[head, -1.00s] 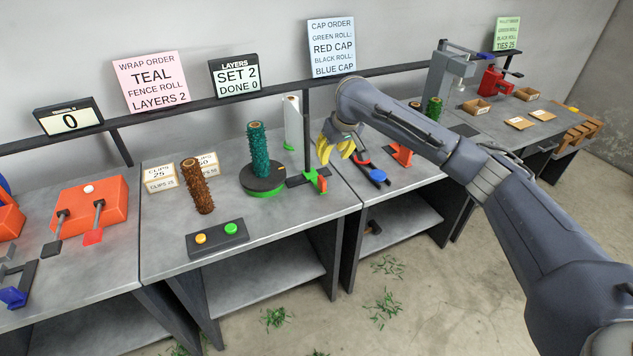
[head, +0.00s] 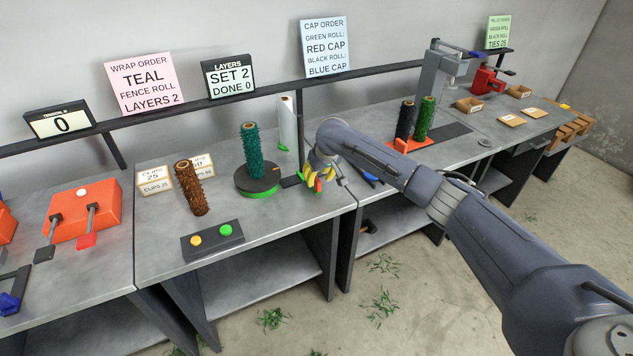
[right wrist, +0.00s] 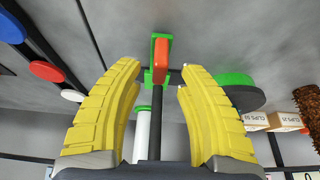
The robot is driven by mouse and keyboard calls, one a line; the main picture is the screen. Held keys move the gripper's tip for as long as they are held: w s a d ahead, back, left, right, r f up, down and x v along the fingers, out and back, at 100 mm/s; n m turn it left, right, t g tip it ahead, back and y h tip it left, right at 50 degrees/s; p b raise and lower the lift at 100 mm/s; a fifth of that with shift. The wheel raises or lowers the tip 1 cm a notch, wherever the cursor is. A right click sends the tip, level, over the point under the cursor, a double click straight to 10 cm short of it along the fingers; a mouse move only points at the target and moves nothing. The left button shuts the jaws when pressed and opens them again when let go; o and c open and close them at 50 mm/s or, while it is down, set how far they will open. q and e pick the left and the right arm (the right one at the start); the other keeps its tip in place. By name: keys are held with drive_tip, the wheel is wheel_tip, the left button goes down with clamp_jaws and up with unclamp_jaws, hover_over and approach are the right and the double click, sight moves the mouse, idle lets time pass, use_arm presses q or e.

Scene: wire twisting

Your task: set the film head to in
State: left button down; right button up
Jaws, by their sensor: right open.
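The film head shows in the right wrist view as a green bracket with an orange-red lever (right wrist: 161,62), joined to a dark arm. In the head view my right gripper (head: 318,182) largely covers it, with bits of green and red showing between the fingers. The right gripper's yellow fingers (right wrist: 160,72) are open, one on each side of the lever, with visible gaps; nothing is held. A white film roll (head: 287,124) stands behind. A teal roll (head: 250,150) stands on the dark turntable with a green base (head: 259,186). My left gripper is not in view.
A brown roll (head: 190,188) stands left of the turntable, behind a two-button box (head: 212,240). Black and green rolls (head: 424,119) stand on the right bench.

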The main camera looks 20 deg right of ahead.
sight(317, 179)
drive_tip(key=shift+x, duration=1.65)
drive_tip(key=shift+o, duration=0.2)
clamp_jaws()
